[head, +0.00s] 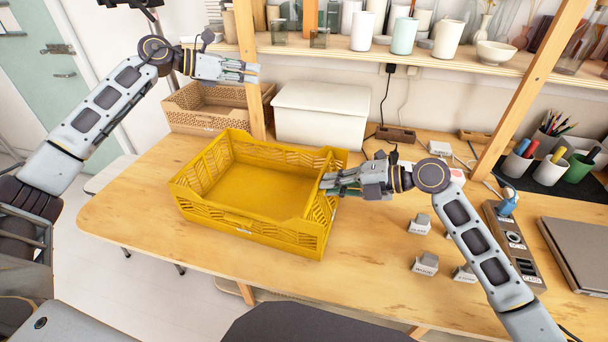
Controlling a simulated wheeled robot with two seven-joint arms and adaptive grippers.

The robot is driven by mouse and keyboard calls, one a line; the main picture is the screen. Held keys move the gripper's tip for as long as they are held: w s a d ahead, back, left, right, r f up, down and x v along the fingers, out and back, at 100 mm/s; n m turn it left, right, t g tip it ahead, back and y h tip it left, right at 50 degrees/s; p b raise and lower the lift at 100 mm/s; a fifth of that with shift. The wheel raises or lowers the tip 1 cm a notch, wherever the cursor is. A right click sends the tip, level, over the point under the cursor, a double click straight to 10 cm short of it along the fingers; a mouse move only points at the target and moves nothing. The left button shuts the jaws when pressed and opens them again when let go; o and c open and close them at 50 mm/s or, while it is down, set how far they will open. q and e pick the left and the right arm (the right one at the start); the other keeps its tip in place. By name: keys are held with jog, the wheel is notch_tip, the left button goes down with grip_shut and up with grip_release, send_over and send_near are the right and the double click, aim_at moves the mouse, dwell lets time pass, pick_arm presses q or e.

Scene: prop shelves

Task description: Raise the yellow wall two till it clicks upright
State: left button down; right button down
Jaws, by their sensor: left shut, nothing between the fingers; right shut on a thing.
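A yellow folding crate (232,225) with slotted walls stands open on the wooden table. Its left, back and front walls stand up around a bare floor. Its right wall (318,215) also appears raised; I cannot tell whether it is fully upright or latched. No label shows which wall is wall two. My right gripper (324,185) is at the right wall's upper part, shut on it, and its fingers hide part of the rim. My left gripper (256,73) is shut and empty, in the air behind and above the crate.
A brown perforated basket (205,120) and a white box (320,112) stand behind the crate. Small grey blocks (425,263) lie right of it, near my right arm. Pen cups (517,163) stand farther right. A wooden shelf post (248,65) rises at the back. The table's front left is clear.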

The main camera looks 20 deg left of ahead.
jog(key=shift+f, duration=0.2)
pick_arm(q)
jog(key=s+d+r+m+g, duration=0.1)
jog(key=s+d+m+g, duration=0.3)
jog(key=m, duration=0.1)
jog(key=s+d+f+m+g+y, duration=0.4)
jog(key=s+f, duration=0.6)
jog(key=f, duration=0.3)
jog(key=shift+d+f+m+g, duration=0.35)
jog(key=shift+d+g, duration=0.35)
jog(key=shift+d, duration=0.25)
jog(key=shift+d+f, duration=0.1)
jog(key=shift+f, duration=0.05)
jog(key=d+f, duration=0.6)
jog(key=d, duration=0.3)
jog(key=shift+s+d+f, duration=0.15)
jog(key=shift+s+f, duration=0.05)
jog(key=shift+f, duration=0.1)
pick_arm(e)
jog(key=shift+d, duration=0.1)
